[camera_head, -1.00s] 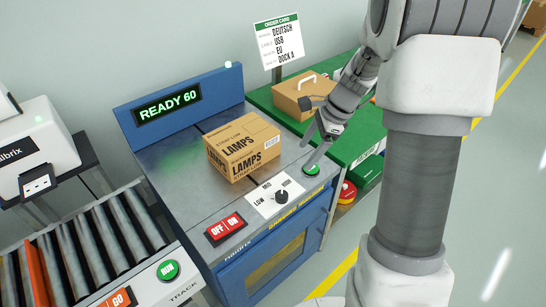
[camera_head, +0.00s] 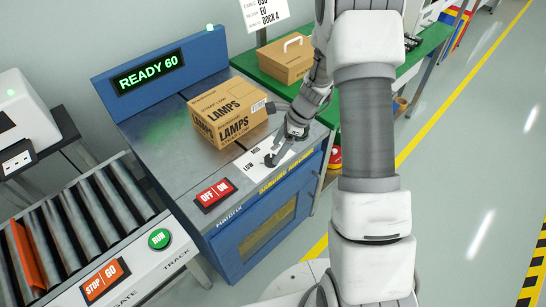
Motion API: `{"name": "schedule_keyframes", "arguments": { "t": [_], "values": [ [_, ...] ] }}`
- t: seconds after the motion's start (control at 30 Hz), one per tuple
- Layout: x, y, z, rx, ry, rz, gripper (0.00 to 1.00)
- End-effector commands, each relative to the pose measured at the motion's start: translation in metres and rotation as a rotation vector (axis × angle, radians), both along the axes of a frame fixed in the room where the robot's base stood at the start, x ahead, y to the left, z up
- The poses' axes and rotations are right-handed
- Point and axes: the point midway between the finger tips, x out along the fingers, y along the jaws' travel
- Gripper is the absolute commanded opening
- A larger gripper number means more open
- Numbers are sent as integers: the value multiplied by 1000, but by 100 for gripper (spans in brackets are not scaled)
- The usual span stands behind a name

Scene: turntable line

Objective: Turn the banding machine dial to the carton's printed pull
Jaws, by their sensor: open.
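The banding machine (camera_head: 215,172) is blue with a grey metal top and a green "READY 60" display (camera_head: 151,74). A brown carton (camera_head: 229,112) printed "LAMPS" lies on its top; a smaller line beside its tape seems to read "STRAP LOW". The white dial plate (camera_head: 253,165) is at the machine's front edge, with "LOW" and "MID" partly legible.
A red OFF/ON switch (camera_head: 214,193) is left of the dial plate. A roller conveyor (camera_head: 95,220) with STOP/GO and RUN buttons is at lower left. A brown handled box (camera_head: 286,60) stands on the green table behind my arm. Open floor lies at right.

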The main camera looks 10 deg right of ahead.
Motion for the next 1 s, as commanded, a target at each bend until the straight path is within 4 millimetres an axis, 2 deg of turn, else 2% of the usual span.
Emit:
{"name": "schedule_keyframes", "arguments": {
  "t": [0.03,0.2,0.37,0.63,0.67,1.0],
  "values": [
    [0,4,-11,0,2,1,82],
    [3,12,-31,0,1,1,82],
    [4,15,-39,0,0,0,82],
    [4,16,-40,0,-1,0,82],
    [4,16,-40,0,-1,0,78],
    [4,16,-39,0,-1,1,17]
  ]
}}
